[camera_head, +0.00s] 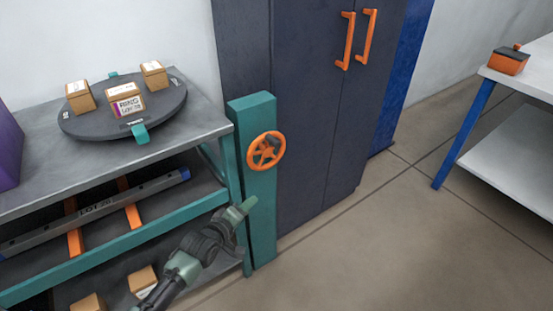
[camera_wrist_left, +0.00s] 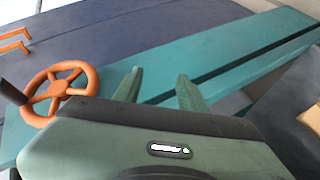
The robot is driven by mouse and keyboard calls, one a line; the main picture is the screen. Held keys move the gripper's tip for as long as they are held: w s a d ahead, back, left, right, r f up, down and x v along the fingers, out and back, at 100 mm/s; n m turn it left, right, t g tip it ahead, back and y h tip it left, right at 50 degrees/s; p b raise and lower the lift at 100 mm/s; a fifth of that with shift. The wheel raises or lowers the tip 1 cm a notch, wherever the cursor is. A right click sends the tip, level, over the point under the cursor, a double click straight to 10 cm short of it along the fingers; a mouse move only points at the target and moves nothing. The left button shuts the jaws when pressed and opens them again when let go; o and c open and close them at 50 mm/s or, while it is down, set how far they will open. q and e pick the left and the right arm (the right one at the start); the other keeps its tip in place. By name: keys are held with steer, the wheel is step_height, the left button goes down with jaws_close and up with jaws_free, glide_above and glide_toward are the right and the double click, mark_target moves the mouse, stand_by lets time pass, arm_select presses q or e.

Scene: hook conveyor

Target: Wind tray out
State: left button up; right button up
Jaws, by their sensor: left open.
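An orange handwheel (camera_head: 265,152) with spokes and a dark handle is mounted on the upper part of a teal post (camera_head: 262,215). In the left wrist view the wheel (camera_wrist_left: 57,89) is at the left, with its dark handle (camera_wrist_left: 12,92) at the picture edge. My left gripper (camera_head: 248,206) is below and slightly left of the wheel, in front of the post, apart from the wheel. In the left wrist view its two fingers (camera_wrist_left: 157,88) are spread with nothing between them. I cannot tell which part is the tray. My right gripper is out of view.
A teal-framed grey rack (camera_head: 205,118) at the left carries a dark round turntable (camera_head: 75,125) with small boxes. A labelled grey bar (camera_head: 155,188) lies on its lower level over orange strips. A dark cabinet (camera_head: 305,130) stands behind the post.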

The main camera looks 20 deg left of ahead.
mark_target(272, 143)
arm_select(q)
steer(key=w+d+r+n+t+h+b, duration=0.1)
steer(key=d+r+n+t+b, duration=0.1)
steer(key=r, duration=0.7)
steer(key=w+d+r+n+t+h+b, duration=0.1)
steer(key=d+r+t+h, duration=0.1)
steer(key=r, duration=0.8)
steer(key=shift+n, duration=0.3)
steer(key=x, duration=0.6)
steer(key=shift+w+d+r+b, duration=0.1)
steer(key=shift+w+r+b, duration=0.1)
steer(key=shift+r+b, duration=0.2)
steer(key=shift+w+d, duration=0.15)
steer(key=shift+w, duration=0.35)
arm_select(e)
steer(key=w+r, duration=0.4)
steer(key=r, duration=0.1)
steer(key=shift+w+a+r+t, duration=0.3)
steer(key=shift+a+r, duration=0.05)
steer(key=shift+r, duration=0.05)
arm_select(q)
steer(key=shift+c, duration=0.3)
jaws_close()
steer(key=shift+f, duration=0.1)
